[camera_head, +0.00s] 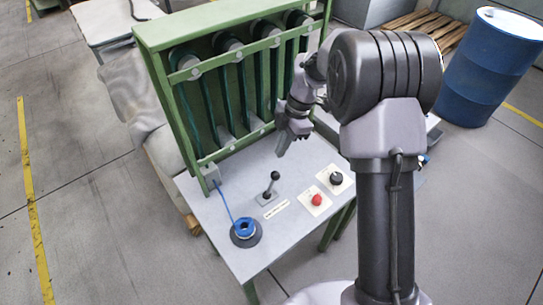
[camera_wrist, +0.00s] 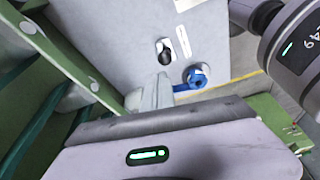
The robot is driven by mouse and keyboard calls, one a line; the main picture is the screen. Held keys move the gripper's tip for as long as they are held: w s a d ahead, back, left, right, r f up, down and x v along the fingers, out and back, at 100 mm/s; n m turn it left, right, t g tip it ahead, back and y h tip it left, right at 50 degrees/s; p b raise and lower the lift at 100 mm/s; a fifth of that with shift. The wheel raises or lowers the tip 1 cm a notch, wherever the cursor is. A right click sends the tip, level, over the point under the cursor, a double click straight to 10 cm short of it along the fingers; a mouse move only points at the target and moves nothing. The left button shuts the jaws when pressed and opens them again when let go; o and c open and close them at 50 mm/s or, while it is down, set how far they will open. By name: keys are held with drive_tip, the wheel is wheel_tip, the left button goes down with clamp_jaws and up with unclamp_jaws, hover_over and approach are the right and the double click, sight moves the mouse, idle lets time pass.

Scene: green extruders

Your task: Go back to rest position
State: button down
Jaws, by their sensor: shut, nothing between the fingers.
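My gripper (camera_head: 284,146) is shut and empty. It hangs above the grey tabletop (camera_head: 242,190), in front of the green extruder frame (camera_head: 182,118), with its fingers pointing down. In the wrist view my gripper (camera_wrist: 164,82) shows as pale fingers over the table, apart from the lever (camera_wrist: 166,52) and the blue spool (camera_wrist: 197,75). In the head view the black lever (camera_head: 271,184) stands on the table below and left of my gripper. My arm reaches in from the right.
A red button (camera_head: 317,200) and a black knob (camera_head: 336,178) sit on the table's right side. The blue spool (camera_head: 244,228) lies on a dark base at the front, with a blue strand running to the frame. A blue barrel (camera_head: 488,70) and a wooden pallet (camera_head: 418,24) stand behind.

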drive_tip(key=shift+w+d+r, duration=0.25)
drive_tip(key=shift+d+r, duration=0.05)
drive_tip(key=shift+d, duration=0.1)
drive_tip(key=s+r+m+t+b, duration=0.1)
drive_tip(key=s+r+m, duration=0.35)
drive_tip(key=r, duration=0.25)
drive_tip(key=s+r+m+t+b, duration=0.1)
drive_tip(key=s+r+m+t, duration=0.1)
drive_tip(key=s+r+m, duration=0.3)
drive_tip(key=s+d+r+m+t, duration=0.1)
drive_tip(key=s+m+t, duration=0.1)
drive_tip(key=s+m, duration=0.6)
drive_tip(key=s+d+r+m+t+h+b, duration=0.1)
drive_tip(key=s+r+m+t, duration=0.1)
drive_tip(key=s+m, duration=0.7)
drive_tip(key=shift+s+d+r, duration=0.15)
drive_tip(key=shift+s+r, duration=0.15)
drive_tip(key=shift+s, duration=0.2)
